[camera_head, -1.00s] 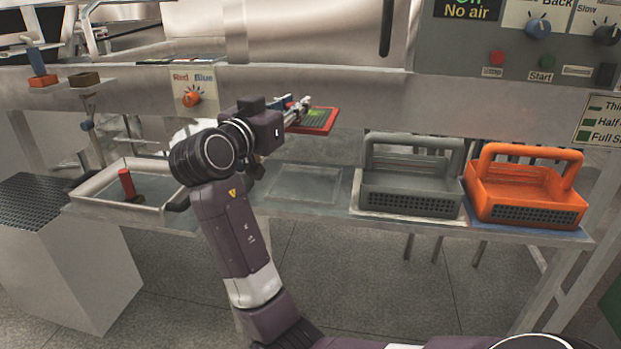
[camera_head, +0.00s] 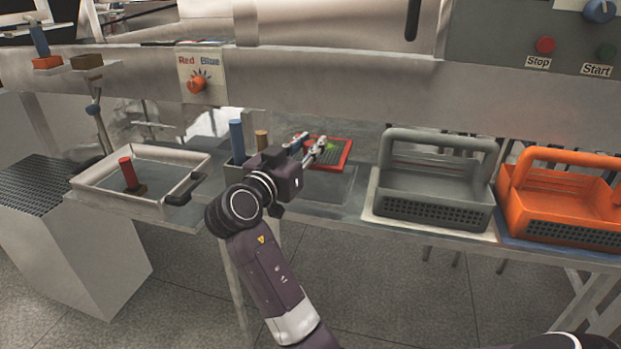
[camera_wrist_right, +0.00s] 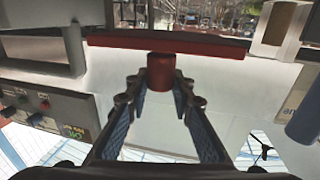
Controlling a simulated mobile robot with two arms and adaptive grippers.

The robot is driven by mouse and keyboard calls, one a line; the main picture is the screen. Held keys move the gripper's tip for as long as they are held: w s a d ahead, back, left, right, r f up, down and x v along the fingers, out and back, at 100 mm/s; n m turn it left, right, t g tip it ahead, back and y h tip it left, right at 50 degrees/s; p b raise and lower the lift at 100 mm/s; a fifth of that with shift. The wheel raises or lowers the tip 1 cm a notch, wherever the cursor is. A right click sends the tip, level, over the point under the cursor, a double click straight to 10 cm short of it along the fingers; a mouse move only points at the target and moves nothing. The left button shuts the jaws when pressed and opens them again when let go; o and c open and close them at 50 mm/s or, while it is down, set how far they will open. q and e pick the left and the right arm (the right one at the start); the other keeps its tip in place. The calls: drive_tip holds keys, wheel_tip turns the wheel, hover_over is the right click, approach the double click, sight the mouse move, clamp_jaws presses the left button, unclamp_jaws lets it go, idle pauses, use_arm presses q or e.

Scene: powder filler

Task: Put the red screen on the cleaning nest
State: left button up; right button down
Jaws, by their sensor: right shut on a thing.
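The red screen (camera_head: 338,152), with a red rim and a dark and green middle, is at the tip of my right gripper (camera_head: 313,150) in the head view. In the right wrist view my right gripper (camera_wrist_right: 160,88) is shut on the screen's short red round handle, and the red screen (camera_wrist_right: 205,47) shows edge-on beyond it. A flat square plate (camera_head: 325,188) on the shelf, which may be the cleaning nest, lies just below and in front of the screen. I cannot tell the gap between them. My left gripper is not in view.
A grey basket (camera_head: 435,180) and an orange basket (camera_head: 570,200) stand to the right on the shelf. A white tray (camera_head: 90,180) with a red-handled tool (camera_head: 127,172) is at the left. A blue cylinder (camera_head: 236,138) stands behind my arm. The machine panel overhangs the shelf.

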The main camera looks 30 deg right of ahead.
wheel_tip(320, 180, down, 8)
drive_tip(key=shift+r+b, duration=0.1)
drive_tip(key=shift+b, duration=0.3)
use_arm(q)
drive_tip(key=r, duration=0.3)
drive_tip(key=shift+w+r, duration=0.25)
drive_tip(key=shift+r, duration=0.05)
use_arm(e)
drive_tip(key=c, duration=1.7)
unclamp_jaws()
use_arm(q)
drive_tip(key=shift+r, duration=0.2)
